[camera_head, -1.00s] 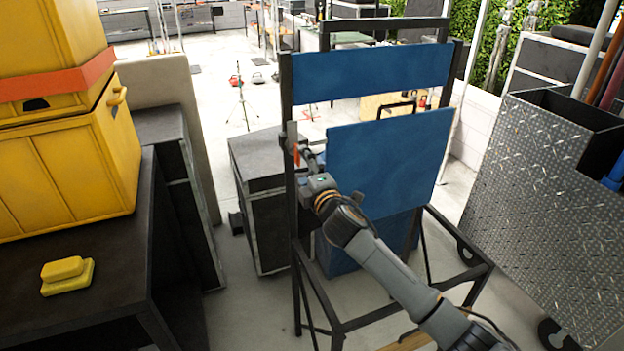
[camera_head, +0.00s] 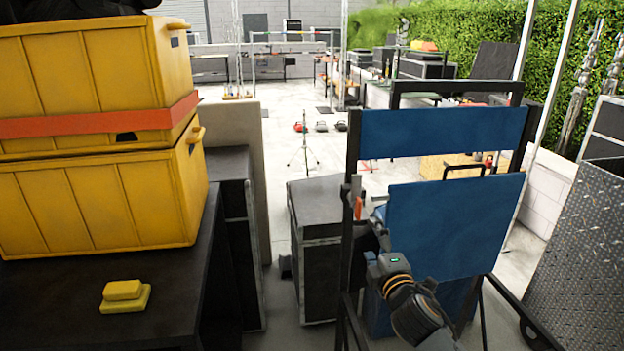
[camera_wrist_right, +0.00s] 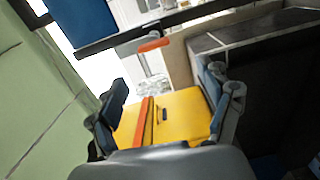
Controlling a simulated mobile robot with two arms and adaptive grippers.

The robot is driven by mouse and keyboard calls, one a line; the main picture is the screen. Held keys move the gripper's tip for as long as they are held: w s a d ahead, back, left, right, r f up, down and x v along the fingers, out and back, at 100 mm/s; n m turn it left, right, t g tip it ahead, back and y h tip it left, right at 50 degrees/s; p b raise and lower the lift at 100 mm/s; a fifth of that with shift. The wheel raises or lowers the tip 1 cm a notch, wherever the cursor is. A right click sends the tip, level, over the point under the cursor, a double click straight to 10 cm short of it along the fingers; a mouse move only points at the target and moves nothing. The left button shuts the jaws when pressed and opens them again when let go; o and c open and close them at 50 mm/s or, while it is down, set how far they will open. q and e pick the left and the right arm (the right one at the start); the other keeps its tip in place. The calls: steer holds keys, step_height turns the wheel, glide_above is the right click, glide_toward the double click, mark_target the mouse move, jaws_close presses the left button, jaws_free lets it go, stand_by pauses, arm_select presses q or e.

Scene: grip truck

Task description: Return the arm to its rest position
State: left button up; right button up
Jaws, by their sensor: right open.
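My right arm comes in from the bottom of the head view, and its gripper (camera_head: 378,228) is beside the left post of a blue folding chair (camera_head: 455,225). In the right wrist view its two fingers are spread apart, and the gripper (camera_wrist_right: 168,100) is open with nothing held between them. The yellow crate (camera_wrist_right: 180,108) with its orange strap shows behind the fingers. I cannot tell from the head view whether the gripper touches the chair. My left gripper is not in view.
Yellow crates (camera_head: 95,205) stand on a black table (camera_head: 60,305) at left, with a small yellow block (camera_head: 125,296) in front. A dark case (camera_head: 315,225) stands left of the chair. A diamond-plate box (camera_head: 585,265) stands at right. Open floor lies behind.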

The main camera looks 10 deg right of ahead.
steer(key=s+f+m+g+h, duration=0.1)
steer(key=s+f+m+g, duration=0.65)
steer(key=s+f, duration=0.8)
steer(key=s+a+f+m+g, duration=0.1)
steer(key=s+f+m+g, duration=0.15)
steer(key=s, duration=0.55)
steer(key=s+f+m+g, duration=0.2)
steer(key=s+m, duration=0.1)
steer(key=s, duration=0.5)
steer(key=s+a+f+m+g, duration=0.1)
steer(key=s+f+m+g, duration=0.15)
steer(key=s, duration=0.65)
step_height(320, 180, down, 27)
steer(key=g+b, duration=0.1)
steer(key=b, duration=0.1)
steer(key=s+d+f+g+b, duration=0.1)
steer(key=s+d+f+b, duration=0.1)
steer(key=s+f, duration=1.5)
step_height(320, 180, down, 2)
steer(key=shift+s+d+f+y, duration=0.1)
steer(key=shift+s+d+y, duration=0.15)
steer(key=shift+d, duration=0.2)
